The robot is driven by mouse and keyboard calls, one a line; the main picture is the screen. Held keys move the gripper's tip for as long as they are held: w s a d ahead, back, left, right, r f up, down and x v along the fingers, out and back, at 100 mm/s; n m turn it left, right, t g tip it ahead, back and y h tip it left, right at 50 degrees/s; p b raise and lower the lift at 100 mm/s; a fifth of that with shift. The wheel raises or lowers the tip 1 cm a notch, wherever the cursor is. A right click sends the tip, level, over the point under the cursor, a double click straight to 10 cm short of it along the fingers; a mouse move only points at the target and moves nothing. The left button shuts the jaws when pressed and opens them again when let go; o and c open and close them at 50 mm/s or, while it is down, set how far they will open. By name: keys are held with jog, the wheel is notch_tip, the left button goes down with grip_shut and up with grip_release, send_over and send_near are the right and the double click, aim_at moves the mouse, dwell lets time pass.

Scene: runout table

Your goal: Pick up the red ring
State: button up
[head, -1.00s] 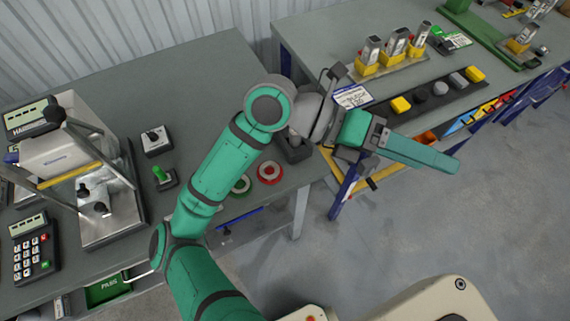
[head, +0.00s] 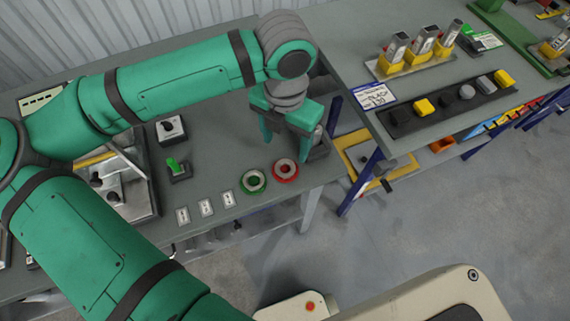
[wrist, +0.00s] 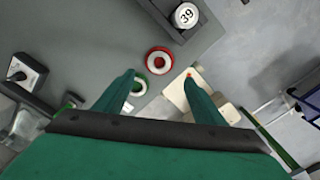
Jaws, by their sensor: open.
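The red ring (head: 286,179) lies flat on the grey table near its front edge, with a pale centre. A green ring (head: 253,191) lies just left of it. My gripper (head: 285,148) points down, open and empty, just behind the red ring in the head view. In the wrist view the red ring (wrist: 160,69) shows beyond and between the two open fingertips of my gripper (wrist: 160,75). The green ring (wrist: 140,91) is beside the left finger there, partly hidden. The gripper is apart from the red ring; its exact height is unclear.
A dark block (head: 318,153) stands right of the gripper; the wrist view shows a round top marked 39 (wrist: 185,16) in it. A green-lever switch (head: 179,172) and several white cards (head: 206,208) are to the left. A second table (head: 400,140) is at the right.

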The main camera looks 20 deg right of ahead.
send_over(285, 170)
jog(key=f, duration=0.6)
jog(key=shift+w+f, duration=0.1)
jog(key=shift+w, duration=0.1)
jog(key=shift+s+f, duration=0.2)
jog(key=shift+f, duration=2.1)
jog(key=c, duration=1.2)
jog(key=shift+r, duration=0.1)
